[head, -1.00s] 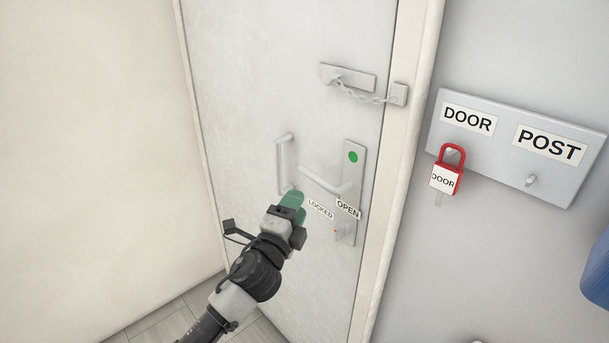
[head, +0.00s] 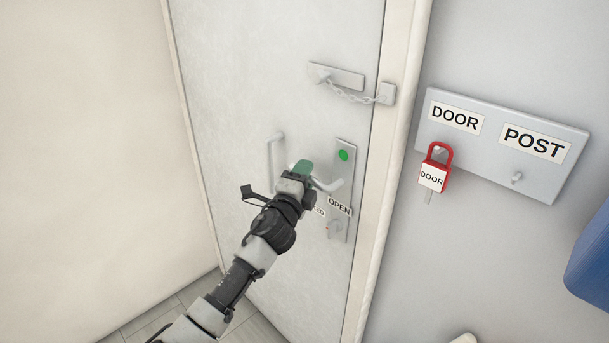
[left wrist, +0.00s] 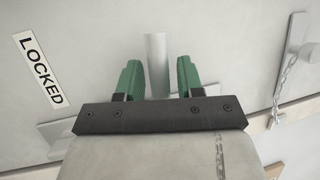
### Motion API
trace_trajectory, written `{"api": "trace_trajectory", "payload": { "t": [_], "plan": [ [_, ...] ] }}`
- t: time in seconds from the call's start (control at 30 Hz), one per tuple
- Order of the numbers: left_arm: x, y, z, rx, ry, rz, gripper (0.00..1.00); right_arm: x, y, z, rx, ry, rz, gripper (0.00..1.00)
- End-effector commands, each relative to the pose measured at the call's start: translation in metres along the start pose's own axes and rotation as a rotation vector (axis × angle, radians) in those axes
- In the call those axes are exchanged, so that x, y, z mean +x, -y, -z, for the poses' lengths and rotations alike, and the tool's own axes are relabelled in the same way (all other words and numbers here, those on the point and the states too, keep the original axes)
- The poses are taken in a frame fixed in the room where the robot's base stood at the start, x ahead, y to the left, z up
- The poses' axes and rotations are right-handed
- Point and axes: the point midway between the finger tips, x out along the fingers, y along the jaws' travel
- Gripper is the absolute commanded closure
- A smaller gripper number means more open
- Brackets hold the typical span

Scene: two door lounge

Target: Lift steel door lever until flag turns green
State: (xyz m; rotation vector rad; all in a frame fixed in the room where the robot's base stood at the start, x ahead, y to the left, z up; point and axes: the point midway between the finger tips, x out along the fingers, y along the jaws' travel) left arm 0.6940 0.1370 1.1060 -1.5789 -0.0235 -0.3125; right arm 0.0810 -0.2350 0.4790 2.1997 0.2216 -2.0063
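The steel door lever (head: 333,186) slopes up to the left from its plate (head: 341,222) on the pale door. The round flag (head: 343,155) on that plate is green. My left gripper (head: 303,168) is in front of the lever in the head view and hides its middle. In the left wrist view its green fingers (left wrist: 159,80) are apart, one on each side of a steel bar (left wrist: 157,62), which looks like the lever. Small gaps show between bar and fingers. My right gripper is not in view.
An upright pull handle (head: 273,165) is left of the lever. A door chain (head: 350,95) hangs across to the frame above. Below the lever are an OPEN label (head: 340,206) and a partly hidden LOCKED label. A red padlock (head: 434,170) hangs on the wall board (head: 470,155).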

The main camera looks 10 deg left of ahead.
Motion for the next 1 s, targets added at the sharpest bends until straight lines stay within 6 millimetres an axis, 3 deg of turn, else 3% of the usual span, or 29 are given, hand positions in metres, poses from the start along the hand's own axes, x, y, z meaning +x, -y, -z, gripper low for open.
{"api": "trace_trajectory", "payload": {
  "t": [0.03, 0.23, 0.67, 1.0],
  "plan": [
    [0.0, 0.0, 0.0, 0.0, 0.0, 0.0, 0.71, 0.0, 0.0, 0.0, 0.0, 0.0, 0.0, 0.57],
    [0.0, 0.0, 0.0, 0.0, 0.0, 0.0, 1.0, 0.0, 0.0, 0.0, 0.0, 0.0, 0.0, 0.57],
    [0.0, 0.001, 0.0, 0.042, -0.009, 0.018, 1.0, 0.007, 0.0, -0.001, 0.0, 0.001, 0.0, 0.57],
    [0.001, 0.015, 0.003, 0.234, -0.051, 0.102, 1.0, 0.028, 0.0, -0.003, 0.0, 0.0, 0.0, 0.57]
  ]
}}
